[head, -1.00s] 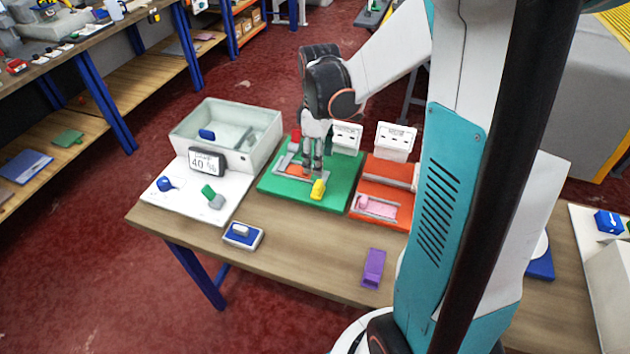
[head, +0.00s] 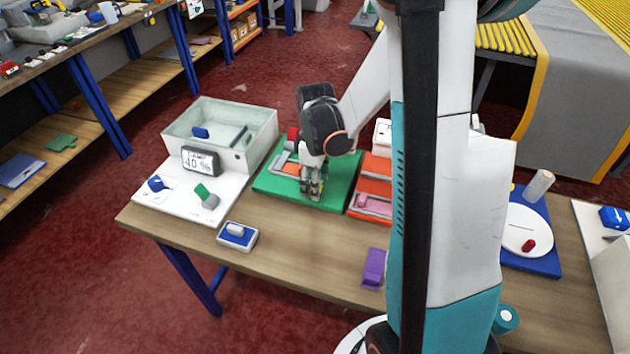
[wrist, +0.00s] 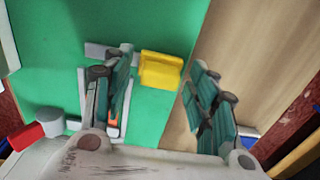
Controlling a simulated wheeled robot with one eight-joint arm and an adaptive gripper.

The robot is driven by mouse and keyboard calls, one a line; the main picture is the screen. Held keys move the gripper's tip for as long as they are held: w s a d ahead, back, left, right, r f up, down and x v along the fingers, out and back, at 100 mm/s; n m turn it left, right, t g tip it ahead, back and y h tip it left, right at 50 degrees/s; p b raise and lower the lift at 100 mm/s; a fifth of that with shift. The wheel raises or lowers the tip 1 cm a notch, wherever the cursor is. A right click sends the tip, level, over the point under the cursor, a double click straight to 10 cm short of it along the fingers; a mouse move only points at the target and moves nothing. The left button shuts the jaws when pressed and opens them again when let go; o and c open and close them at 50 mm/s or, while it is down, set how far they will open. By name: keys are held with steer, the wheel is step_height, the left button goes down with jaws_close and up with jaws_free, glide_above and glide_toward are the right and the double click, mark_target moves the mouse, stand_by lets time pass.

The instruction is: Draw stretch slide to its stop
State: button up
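The green board (head: 342,186) lies on the wooden table and carries a grey frame with an orange strip (head: 290,168). In the wrist view, a yellow block (wrist: 161,70) sits at the end of a grey bar on the green board (wrist: 55,75). I take this block to be the stretch slide's handle. My gripper (head: 313,190) is low over the board's front part and mostly hides the block in the head view. In the wrist view my gripper (wrist: 160,100) is open, with one finger on each side of the yellow block. Contact with it cannot be told.
A red piece (wrist: 26,137) and grey knob stand at the board's other end. An orange board (head: 372,188) is close on the right. A white plate with a grey tub (head: 248,150) stands left. A purple block (head: 374,266) lies in front; the table between is clear.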

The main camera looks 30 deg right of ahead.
jaws_close()
steer(key=shift+s+d, duration=1)
steer(key=shift+s, duration=0.3)
steer(key=shift+s+d, duration=0.95)
steer(key=shift+s, duration=0.3)
steer(key=shift+o, duration=0.8)
jaws_free()
steer(key=shift+s+d, duration=0.1)
steer(key=shift+r, duration=0.6)
step_height(320, 180, up, 11)
steer(key=shift+f, duration=0.1)
